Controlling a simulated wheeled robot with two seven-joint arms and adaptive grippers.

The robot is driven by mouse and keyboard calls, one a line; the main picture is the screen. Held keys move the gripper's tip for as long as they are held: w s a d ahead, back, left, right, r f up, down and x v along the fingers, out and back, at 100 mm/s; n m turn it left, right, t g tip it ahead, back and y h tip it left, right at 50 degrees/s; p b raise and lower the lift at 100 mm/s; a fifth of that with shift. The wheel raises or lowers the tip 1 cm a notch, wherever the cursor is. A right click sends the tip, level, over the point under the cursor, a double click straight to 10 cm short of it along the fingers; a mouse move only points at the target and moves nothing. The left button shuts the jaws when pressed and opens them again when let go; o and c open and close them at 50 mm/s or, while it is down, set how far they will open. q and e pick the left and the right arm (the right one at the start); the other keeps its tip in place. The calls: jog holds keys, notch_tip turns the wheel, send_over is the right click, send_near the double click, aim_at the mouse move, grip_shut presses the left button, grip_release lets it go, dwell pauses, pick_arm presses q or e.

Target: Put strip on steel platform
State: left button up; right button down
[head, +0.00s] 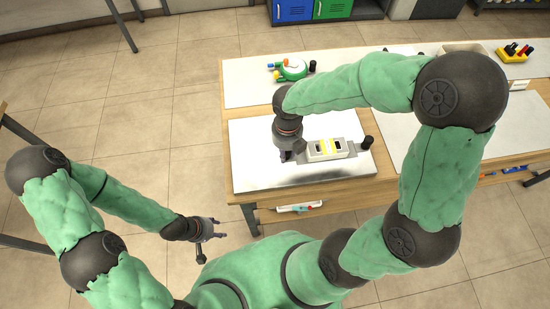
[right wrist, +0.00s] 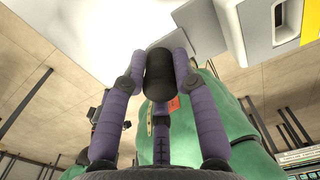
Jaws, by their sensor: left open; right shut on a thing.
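The strip (head: 327,149), a pale block with yellow bands and dark windows, is at the steel platform (head: 262,180) on the wooden table. A black knob (head: 367,142) stands at its right end. My right gripper (head: 288,154) is at its left end, pointing down. In the right wrist view its fingers are shut on a black cylindrical knob (right wrist: 159,75); a pale block with yellow (right wrist: 309,28) is close by. The knob's join to the strip is hidden. I cannot tell whether the strip touches the platform. My left gripper (head: 208,228) is open and empty, off the table.
A tool holder (head: 515,50) stands far right.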

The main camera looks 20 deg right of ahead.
jog(key=w+f, duration=0.1)
jog(key=w+a+f+b, duration=0.1)
jog(key=f, duration=0.1)
jog(key=w+a+f, duration=0.1)
jog(key=shift+w+f+b, duration=0.1)
jog(key=shift+f+b, duration=0.2)
jog(key=shift+f, duration=0.1)
jog(key=f+b, duration=0.1)
jog(key=f, duration=0.1)
jog(key=f+b, duration=0.1)
jog(key=shift+w+a+f, duration=0.1)
jog(key=shift+w+f, duration=0.1)
jog(key=shift+f, duration=0.15)
jog(key=shift+r, duration=0.1)
jog(key=c, duration=1)
grip_release()
jog(key=shift+r+p, duration=2.4)
jog(key=shift+r, duration=3.6)
